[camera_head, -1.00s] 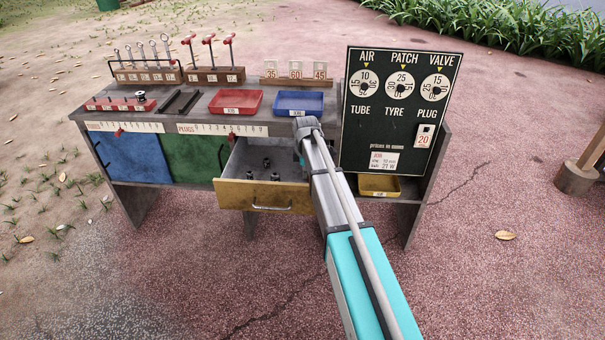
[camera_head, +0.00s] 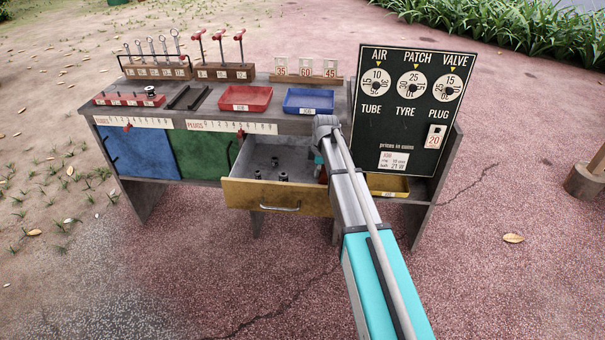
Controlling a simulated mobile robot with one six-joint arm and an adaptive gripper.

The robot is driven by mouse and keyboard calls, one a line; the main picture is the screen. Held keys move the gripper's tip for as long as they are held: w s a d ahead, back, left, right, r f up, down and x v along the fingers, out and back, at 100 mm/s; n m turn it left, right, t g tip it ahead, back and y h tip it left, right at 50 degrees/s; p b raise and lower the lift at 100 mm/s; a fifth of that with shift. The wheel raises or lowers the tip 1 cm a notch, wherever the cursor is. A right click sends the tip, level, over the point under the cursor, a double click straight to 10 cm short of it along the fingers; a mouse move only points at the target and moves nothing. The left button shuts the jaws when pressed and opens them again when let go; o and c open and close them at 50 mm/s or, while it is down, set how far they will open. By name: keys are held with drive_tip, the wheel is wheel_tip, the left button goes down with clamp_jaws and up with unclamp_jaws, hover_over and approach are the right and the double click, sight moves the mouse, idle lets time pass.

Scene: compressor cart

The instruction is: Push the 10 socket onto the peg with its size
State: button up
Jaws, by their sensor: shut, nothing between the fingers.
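Several small dark sockets (camera_head: 283,176) stand in the open yellow-fronted drawer (camera_head: 277,197); their size marks are too small to read. A red peg rail (camera_head: 128,100) lies on the cart top at the left. It has several short pegs, and a dark socket with a bright rim (camera_head: 150,91) is at its right end. The peg sizes cannot be read. My gripper (camera_head: 321,172) is at the right end of the drawer, mostly hidden behind my own arm. It is shut and empty, to the right of the sockets; its fingertips are not clearly visible.
A red tray (camera_head: 246,109) and a blue tray (camera_head: 304,112) sit on the cart top. Wrench and T-handle racks (camera_head: 226,72) stand behind. A tall black price board (camera_head: 398,145) rises close on the right of my arm. A yellow tray (camera_head: 388,195) is below it.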

drive_tip(key=o, duration=0.4)
drive_tip(key=d, duration=0.1)
drive_tip(key=d+h, duration=0.1)
drive_tip(key=d+p, duration=0.1)
drive_tip(key=shift+s+d+r, duration=0.25)
drive_tip(key=shift+r, duration=0.15)
drive_tip(key=o, duration=0.4)
drive_tip(key=shift+a+r+p, duration=0.2)
drive_tip(key=shift+r+p, duration=0.35)
drive_tip(key=shift+p, duration=0.05)
drive_tip(key=shift+a+r+p, duration=0.2)
drive_tip(key=shift+r+p, duration=0.35)
drive_tip(key=shift+o, duration=0.5)
drive_tip(key=shift+m, duration=0.4)
drive_tip(key=a+r+p, duration=0.3)
drive_tip(key=shift+a+r, duration=0.15)
drive_tip(key=shift+r, duration=0.1)
wheel_tip(320, 180, up, 7)
drive_tip(key=m+p, duration=0.2)
drive_tip(key=p, duration=0.5)
hover_over(284, 178)
drive_tip(key=w+d, duration=0.1)
drive_tip(key=w, duration=0.1)
drive_tip(key=shift+a+r+p, duration=0.2)
drive_tip(key=shift+a+p, duration=0.15)
drive_tip(key=shift+a, duration=0.15)
wheel_tip(284, 178, down, 9)
drive_tip(key=b, duration=0.8)
drive_tip(key=shift+r+b, duration=0.2)
drive_tip(key=shift+b, duration=0.15)
